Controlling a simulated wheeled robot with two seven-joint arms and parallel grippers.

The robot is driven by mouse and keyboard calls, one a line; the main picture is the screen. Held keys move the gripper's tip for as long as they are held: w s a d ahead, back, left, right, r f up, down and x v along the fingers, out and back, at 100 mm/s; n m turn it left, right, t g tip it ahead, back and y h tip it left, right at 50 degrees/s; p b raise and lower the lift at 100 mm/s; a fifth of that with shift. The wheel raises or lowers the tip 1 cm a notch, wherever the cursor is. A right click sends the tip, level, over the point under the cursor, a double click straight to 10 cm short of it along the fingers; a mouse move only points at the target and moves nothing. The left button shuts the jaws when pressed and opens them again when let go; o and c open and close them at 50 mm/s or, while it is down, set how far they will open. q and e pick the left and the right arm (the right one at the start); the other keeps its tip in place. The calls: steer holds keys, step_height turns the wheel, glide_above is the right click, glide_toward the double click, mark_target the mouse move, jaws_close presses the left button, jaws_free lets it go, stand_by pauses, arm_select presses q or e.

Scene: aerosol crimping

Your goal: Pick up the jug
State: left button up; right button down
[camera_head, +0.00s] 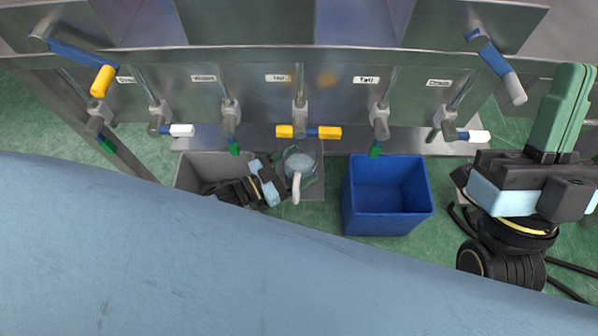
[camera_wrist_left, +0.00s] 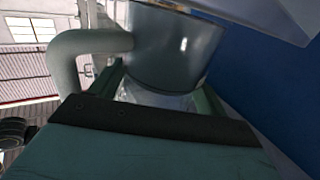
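The jug (camera_head: 299,163) is a grey, round vessel with a pale curved handle (camera_head: 296,188). It stands upright below the middle tap in the head view. In the left wrist view, the jug (camera_wrist_left: 170,50) fills the upper middle, with its handle on the left. My left gripper (camera_head: 292,171) is open, with its green fingers on either side of the jug. Whether the fingers touch it is not clear. My right gripper (camera_head: 566,100) is far right, away from the jug, with its green fingers pointing up and close together. Whether they are fully closed cannot be told.
A blue bin (camera_head: 388,222) stands right of the jug. A grey bin (camera_head: 196,160) is to the left, partly under my left arm. Several labelled taps with coloured handles hang above on the metal frame (camera_head: 262,88). Green floor is clear between the blue bin and my right arm.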

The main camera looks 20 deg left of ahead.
arm_select(q)
steer(key=c, duration=0.7)
steer(key=shift+r, duration=0.1)
